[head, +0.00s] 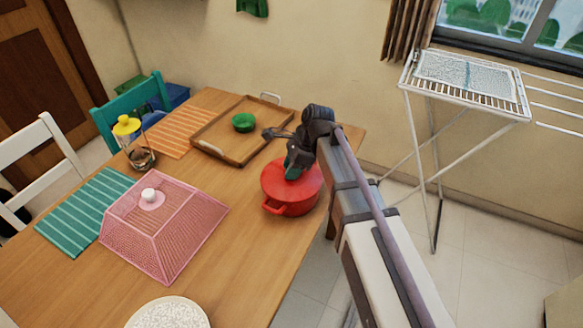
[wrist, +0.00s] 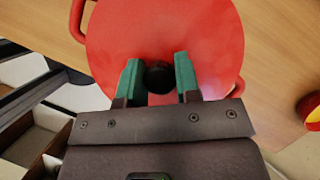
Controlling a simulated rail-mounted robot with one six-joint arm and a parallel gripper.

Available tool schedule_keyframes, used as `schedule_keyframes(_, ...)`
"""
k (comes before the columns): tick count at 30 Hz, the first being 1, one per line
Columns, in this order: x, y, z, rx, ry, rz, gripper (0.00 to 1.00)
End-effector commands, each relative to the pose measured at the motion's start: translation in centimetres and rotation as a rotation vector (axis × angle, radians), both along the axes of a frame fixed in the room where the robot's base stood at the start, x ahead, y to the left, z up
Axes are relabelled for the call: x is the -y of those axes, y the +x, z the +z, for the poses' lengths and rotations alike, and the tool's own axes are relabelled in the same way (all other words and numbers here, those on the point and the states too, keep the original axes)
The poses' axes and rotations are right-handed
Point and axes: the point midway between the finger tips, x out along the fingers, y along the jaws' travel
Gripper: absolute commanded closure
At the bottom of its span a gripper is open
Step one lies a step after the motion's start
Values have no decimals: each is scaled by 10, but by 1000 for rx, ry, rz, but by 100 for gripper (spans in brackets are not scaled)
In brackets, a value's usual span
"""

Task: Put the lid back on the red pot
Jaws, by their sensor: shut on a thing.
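The red pot (head: 288,207) stands on the wooden table near its right edge, with a red handle toward the front left. Its red lid (head: 310,183) is at the top of the pot; it looks level, but I cannot tell whether it is fully seated all round. In the wrist view the lid (wrist: 160,30) fills the top middle, with pot handles showing past its edge. My gripper (head: 292,172) is above the lid, its green fingers (wrist: 157,65) shut on the black knob (wrist: 159,78). The far rim is partly hidden by my gripper.
A wooden tray (head: 210,148) with a green bowl (head: 243,122) lies behind the pot. A pink mesh cover (head: 160,235) stands to the left, and a white patterned plate (head: 168,315) is at the front. A drying rack (head: 470,90) stands off the table at right.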

Motion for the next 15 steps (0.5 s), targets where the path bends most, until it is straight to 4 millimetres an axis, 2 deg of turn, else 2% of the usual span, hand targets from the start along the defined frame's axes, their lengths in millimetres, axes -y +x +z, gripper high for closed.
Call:
schedule_keyframes(8,0,0,0,0,0,0,97)
schedule_keyframes(9,0,0,0,0,0,0,67)
schedule_keyframes(15,0,0,0,0,0,0,48)
